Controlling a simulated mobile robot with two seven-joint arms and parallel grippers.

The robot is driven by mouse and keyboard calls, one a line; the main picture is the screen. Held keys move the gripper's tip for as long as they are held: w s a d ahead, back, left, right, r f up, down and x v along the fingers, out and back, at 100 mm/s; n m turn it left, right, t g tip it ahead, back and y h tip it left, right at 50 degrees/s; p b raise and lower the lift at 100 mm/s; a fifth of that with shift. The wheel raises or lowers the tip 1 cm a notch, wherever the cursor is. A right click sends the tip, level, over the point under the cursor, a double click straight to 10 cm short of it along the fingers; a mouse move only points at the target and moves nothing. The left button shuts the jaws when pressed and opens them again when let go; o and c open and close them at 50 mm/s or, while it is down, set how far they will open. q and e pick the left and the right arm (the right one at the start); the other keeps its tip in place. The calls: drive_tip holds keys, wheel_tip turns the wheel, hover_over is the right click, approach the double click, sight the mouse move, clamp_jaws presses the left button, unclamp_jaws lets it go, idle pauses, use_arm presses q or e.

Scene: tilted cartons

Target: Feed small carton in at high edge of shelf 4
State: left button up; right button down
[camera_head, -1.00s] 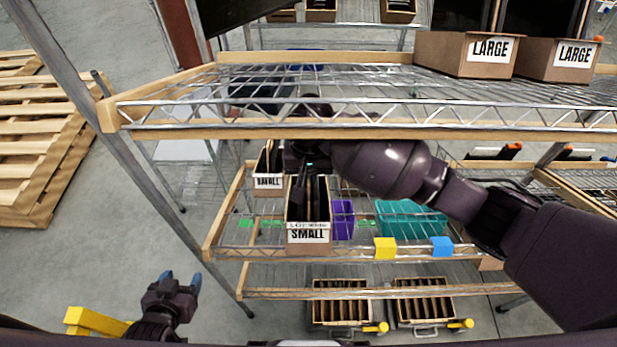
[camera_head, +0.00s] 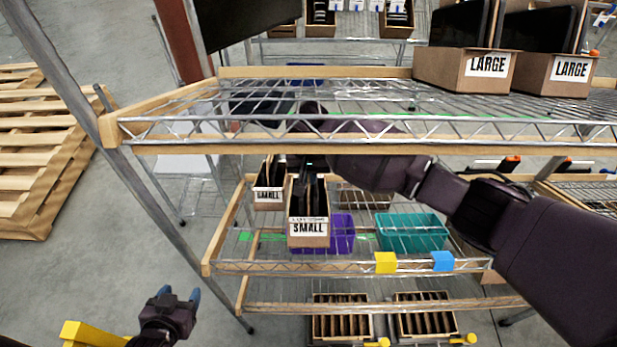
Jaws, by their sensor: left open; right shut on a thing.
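A small carton (camera_head: 308,232) labelled SMALL, with dark items in it, is at the lower sloped wire shelf (camera_head: 232,265). My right gripper (camera_head: 309,170) is shut on its far end; the fingertips are mostly hidden behind the upper shelf's front and the carton's contents. I cannot tell whether the carton touches the shelf. Another small carton (camera_head: 268,196) stands behind it to the left. My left gripper (camera_head: 180,297) is open and empty, low at the left, outside the rack.
A purple bin (camera_head: 341,236) is just right of the held carton, and a teal bin (camera_head: 411,233) further right. Yellow (camera_head: 386,263) and blue (camera_head: 443,261) blocks sit on the front edge. The upper shelf (camera_head: 300,145) with large cartons (camera_head: 487,66) overhangs my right arm.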

drive_tip(key=shift+w+f, duration=0.3)
drive_tip(key=shift+w, duration=0.3)
drive_tip(key=shift+w+f, duration=0.25)
drive_tip(key=shift+w, duration=0.35)
drive_tip(key=shift+w+f, duration=0.3)
drive_tip(key=shift+w, duration=0.3)
drive_tip(key=shift+s+f, duration=0.5)
drive_tip(key=shift+f, duration=0.4)
drive_tip(key=shift+s+f, duration=0.45)
drive_tip(key=shift+f, duration=0.45)
drive_tip(key=shift+s+f, duration=0.1)
drive_tip(key=shift+f, duration=0.1)
